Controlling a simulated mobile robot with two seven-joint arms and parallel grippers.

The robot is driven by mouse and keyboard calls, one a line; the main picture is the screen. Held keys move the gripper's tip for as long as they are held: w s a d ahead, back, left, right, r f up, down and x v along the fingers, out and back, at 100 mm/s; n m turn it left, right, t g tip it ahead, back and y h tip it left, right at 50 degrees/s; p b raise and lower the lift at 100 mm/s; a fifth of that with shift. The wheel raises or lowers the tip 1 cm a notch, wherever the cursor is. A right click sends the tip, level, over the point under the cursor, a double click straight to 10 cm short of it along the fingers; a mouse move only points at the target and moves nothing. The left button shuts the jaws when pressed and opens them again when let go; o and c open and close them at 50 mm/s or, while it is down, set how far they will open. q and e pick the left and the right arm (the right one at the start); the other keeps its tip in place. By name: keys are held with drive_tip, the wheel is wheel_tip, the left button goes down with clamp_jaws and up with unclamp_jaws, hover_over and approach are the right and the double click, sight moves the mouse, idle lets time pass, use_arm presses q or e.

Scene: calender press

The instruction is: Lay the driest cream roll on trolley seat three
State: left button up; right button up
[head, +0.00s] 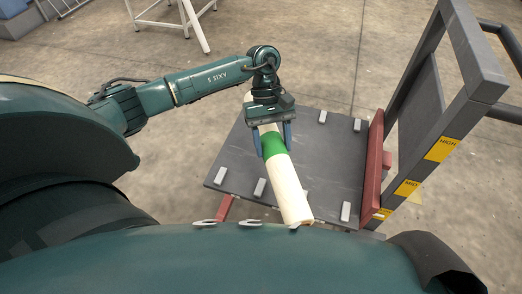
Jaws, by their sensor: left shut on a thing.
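A cream roll (288,190) with a green band (272,146) is held in my left gripper (272,147). The gripper's two blue fingers are shut around the roll at the band. The roll slants over the dark trolley deck (236,160), its lower end near the front edge of the deck. I cannot tell how far above the deck it is. Light grey seat blocks show on the deck, at the back (322,117) and at the front (260,187). No seat numbers can be read. My right gripper is not in view.
The trolley's dark upright frame (455,95) stands at the right, with yellow labels reading HIGH (442,148) and MID (406,188). A red part (374,160) edges the deck there. A white-legged stand (192,22) is at the back. Concrete floor lies open around.

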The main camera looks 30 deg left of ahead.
use_arm(q)
drive_tip(key=w+a+f+n+t+y+b, duration=0.3)
drive_tip(key=w+a+f+n+t+b, duration=0.3)
drive_tip(key=n+b, duration=0.75)
drive_tip(key=w+a+f+n+t+y+b, duration=0.35)
drive_tip(key=w+a+n+b, duration=0.55)
drive_tip(key=n, duration=0.7)
drive_tip(key=shift+h, duration=0.35)
drive_tip(key=f+b, duration=0.1)
drive_tip(key=f, duration=0.2)
drive_tip(key=d+f+b, duration=0.1)
drive_tip(key=f+b, duration=0.1)
drive_tip(key=f, duration=0.1)
drive_tip(key=shift+s+d, duration=0.1)
drive_tip(key=shift+s, duration=0.05)
wheel_tip(320, 180, down, 4)
drive_tip(key=shift+r+b, duration=0.15)
drive_tip(key=shift+b, duration=0.75)
drive_tip(key=o, duration=1.3)
drive_tip(key=shift+c, duration=0.2)
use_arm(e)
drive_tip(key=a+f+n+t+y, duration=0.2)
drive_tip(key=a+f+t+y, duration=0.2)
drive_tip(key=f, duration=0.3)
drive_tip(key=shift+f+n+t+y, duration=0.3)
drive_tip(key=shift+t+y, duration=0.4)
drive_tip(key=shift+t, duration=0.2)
use_arm(q)
drive_tip(key=shift+s+r, duration=0.1)
